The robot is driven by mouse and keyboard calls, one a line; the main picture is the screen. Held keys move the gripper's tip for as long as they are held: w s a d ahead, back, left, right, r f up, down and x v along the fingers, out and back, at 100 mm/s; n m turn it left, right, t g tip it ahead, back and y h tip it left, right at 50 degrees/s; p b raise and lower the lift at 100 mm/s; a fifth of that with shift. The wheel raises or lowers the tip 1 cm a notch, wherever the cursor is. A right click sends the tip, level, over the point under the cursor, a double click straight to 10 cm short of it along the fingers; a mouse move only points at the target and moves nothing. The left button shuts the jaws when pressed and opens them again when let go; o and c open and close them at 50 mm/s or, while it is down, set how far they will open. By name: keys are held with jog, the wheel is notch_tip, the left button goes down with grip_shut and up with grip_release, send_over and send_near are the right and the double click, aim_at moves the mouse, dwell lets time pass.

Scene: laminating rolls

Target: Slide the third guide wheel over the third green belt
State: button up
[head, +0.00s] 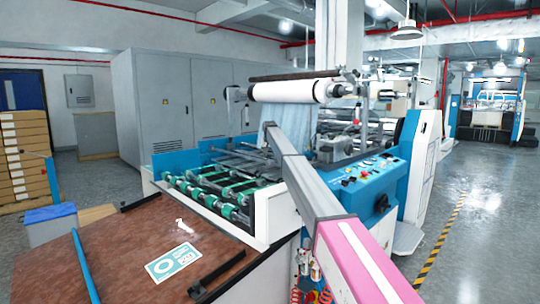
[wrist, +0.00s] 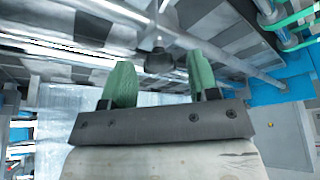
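Several green belts (head: 208,195) run over rollers on the feed table of the white and blue machine, left of my arm in the head view. Green belts also show in the wrist view's upper right (wrist: 296,20). My gripper (wrist: 160,80) has two green fingers standing wide apart with nothing gripped. A dark, rounded wheel-like part (wrist: 159,61) hangs from a bracket beyond the fingers, seen in the gap between them; it looks like a guide wheel, but I cannot tell which. In the head view my gripper is hidden behind my arm. I cannot tell the third wheel or belt apart.
Metal bars (wrist: 225,65) cross above and beyond the fingers. A white roll (head: 290,91) sits high on the machine. A blue control panel (head: 368,180) is right of my arm. A brown table (head: 120,250) stands in front left. Open floor lies at the right.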

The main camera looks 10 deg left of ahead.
dwell(0.3)
jog(key=v, duration=1)
jog(key=shift+r, duration=0.35)
jog(key=shift+s, duration=0.15)
